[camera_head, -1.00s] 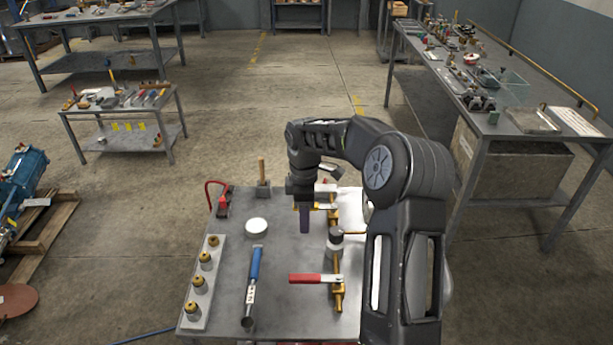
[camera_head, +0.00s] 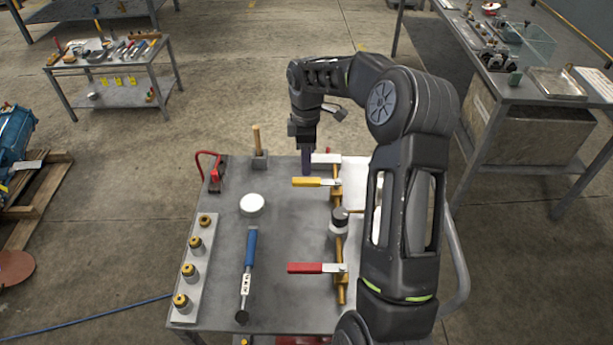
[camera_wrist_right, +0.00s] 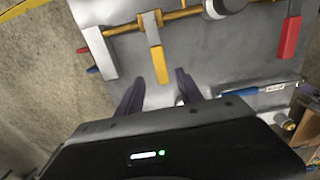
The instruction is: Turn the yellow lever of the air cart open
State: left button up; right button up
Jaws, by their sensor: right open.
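My right gripper (camera_head: 306,165) hangs fingers down just beyond the yellow lever. In the right wrist view my right gripper (camera_wrist_right: 161,80) is open, and the lever's free end appears between its fingertips. Whether they touch it or are level with it I cannot tell. My left gripper is out of view.
A round gauge (camera_head: 339,217) sits between. A blue-handled tool (camera_head: 250,252), white disc (camera_head: 252,203) and brass fittings (camera_head: 195,245) occupy the left. A workbench (camera_head: 515,88) stands right.

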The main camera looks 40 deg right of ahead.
aim_at(307, 180)
notch_tip(307, 180, down, 7)
jog(key=b, duration=0.4)
jog(key=shift+c, duration=0.3)
grip_shut()
dwell(1.0)
